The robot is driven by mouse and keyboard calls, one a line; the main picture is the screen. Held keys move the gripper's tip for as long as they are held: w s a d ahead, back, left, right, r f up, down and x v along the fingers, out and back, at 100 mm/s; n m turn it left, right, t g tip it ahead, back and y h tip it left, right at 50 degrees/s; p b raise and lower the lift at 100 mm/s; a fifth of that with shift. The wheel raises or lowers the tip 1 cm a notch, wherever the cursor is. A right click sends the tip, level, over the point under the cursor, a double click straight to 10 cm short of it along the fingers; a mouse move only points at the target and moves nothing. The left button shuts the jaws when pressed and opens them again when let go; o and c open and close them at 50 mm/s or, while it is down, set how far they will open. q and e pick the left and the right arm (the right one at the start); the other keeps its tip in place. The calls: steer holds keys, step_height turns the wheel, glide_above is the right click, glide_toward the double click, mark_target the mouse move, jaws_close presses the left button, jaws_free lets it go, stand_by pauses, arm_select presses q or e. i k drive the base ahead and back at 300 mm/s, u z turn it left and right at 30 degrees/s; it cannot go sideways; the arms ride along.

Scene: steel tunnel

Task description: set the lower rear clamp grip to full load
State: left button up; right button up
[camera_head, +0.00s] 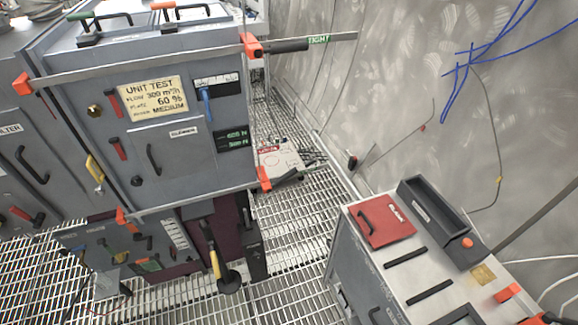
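A grey test unit (190,155) stands at the left with a metal clamp bar across its top and another along its lower edge. The lower bar (190,200) has an orange block (264,178) at its right end. A dark grip (288,181) sticks out to the right of that block, over the grating. I take this for the lower rear clamp grip, but cannot read a label on it. The upper bar has a dark grip (290,46) beside a green "TIGHT" mark (318,40). A small green-lettered display (232,139) is on the front. Neither gripper is in view.
A grey cabinet (420,275) with a red panel (386,221) and a dark tray (437,215) stands at the lower right. A pale box (280,158) lies behind the lower grip. Open floor grating (300,225) lies between unit and cabinet.

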mark_target(279, 182)
steer(key=u, duration=0.4)
steer(key=k, duration=0.5)
steer(key=u, duration=1.4)
steer(key=i, duration=0.65)
steer(key=z, duration=0.55)
steer(key=i, duration=0.5)
steer(key=z, duration=0.6)
